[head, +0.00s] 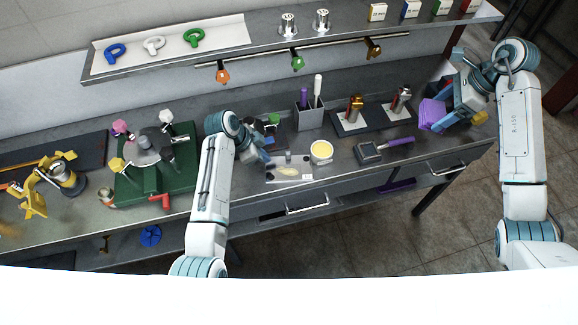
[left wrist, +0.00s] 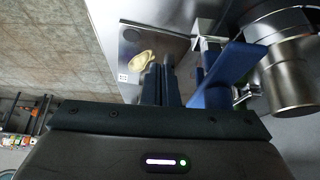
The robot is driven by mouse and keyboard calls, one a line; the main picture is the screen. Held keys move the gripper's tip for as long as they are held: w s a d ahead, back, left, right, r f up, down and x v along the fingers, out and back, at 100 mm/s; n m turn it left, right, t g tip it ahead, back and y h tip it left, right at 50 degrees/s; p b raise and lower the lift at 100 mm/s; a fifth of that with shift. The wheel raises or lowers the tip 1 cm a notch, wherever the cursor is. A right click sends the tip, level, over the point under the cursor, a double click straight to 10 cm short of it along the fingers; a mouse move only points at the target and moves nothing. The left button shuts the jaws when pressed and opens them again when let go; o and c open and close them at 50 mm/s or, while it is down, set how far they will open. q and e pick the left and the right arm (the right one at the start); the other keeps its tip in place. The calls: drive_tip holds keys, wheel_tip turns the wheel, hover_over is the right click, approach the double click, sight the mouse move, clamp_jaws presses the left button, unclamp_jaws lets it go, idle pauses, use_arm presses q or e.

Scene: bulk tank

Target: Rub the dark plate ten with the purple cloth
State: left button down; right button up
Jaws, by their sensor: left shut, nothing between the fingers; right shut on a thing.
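The purple cloth (head: 432,113) is at the right end of the bench, held at my right gripper (head: 441,125), which is shut on it. I cannot read a number on either, so I cannot tell which is ten. My left gripper (head: 268,163) is shut and empty, low over the bench beside a pale tray; its closed fingers (left wrist: 162,75) show in the left wrist view.
A green block (head: 180,182) with fittings is left of my left arm. A shelf and hook rail run behind.

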use_arm(q)
drive_tip(key=shift+f, duration=0.35)
use_arm(e)
drive_tip(key=shift+f, duration=0.2)
use_arm(q)
drive_tip(key=shift+r, duration=1.5)
use_arm(e)
drive_tip(key=shift+r, duration=0.25)
use_arm(q)
drive_tip(key=shift+r, duration=1.55)
drive_tip(key=shift+r, duration=0.1)
use_arm(e)
drive_tip(key=shift+f, duration=0.1)
